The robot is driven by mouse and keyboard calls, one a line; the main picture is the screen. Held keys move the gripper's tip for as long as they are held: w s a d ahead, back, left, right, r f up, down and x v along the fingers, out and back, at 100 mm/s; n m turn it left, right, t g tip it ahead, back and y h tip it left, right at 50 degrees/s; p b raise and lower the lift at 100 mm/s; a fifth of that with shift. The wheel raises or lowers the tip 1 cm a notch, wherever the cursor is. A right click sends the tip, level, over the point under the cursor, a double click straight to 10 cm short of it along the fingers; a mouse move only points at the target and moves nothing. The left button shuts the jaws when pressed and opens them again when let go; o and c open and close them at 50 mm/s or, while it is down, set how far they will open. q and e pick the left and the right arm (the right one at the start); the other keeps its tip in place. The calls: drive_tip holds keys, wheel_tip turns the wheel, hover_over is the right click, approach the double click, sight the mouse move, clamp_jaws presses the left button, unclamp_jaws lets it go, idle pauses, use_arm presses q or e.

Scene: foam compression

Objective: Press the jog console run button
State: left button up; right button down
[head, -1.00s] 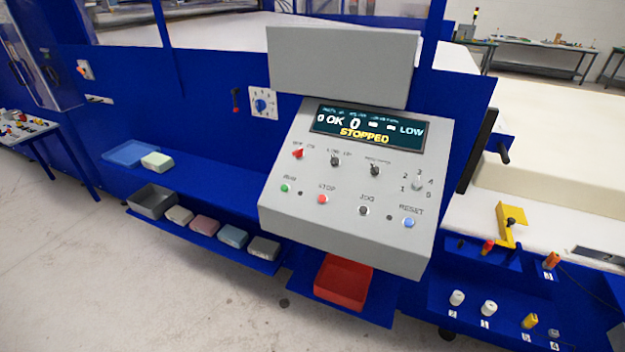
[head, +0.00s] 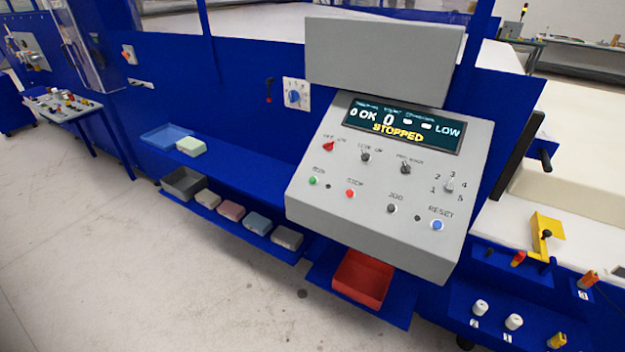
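The grey jog console (head: 390,190) stands tilted on the blue machine, right of the middle in the head view. Its display (head: 403,124) reads OK, 0, LOW and STOPPED. The green run button (head: 312,181) is at the left of the lower row. The red stop button (head: 350,194), the dark jog button (head: 391,209) and the blue reset button (head: 437,225) follow to its right. A red selector (head: 328,147) and two dark selectors sit above, with a numbered knob (head: 448,187) at right. Neither gripper shows in the head view.
A red bin (head: 362,281) sits below the console. A blue shelf at left holds a grey bin (head: 184,184), several foam blocks and a blue tray (head: 166,137). The floor in front is clear.

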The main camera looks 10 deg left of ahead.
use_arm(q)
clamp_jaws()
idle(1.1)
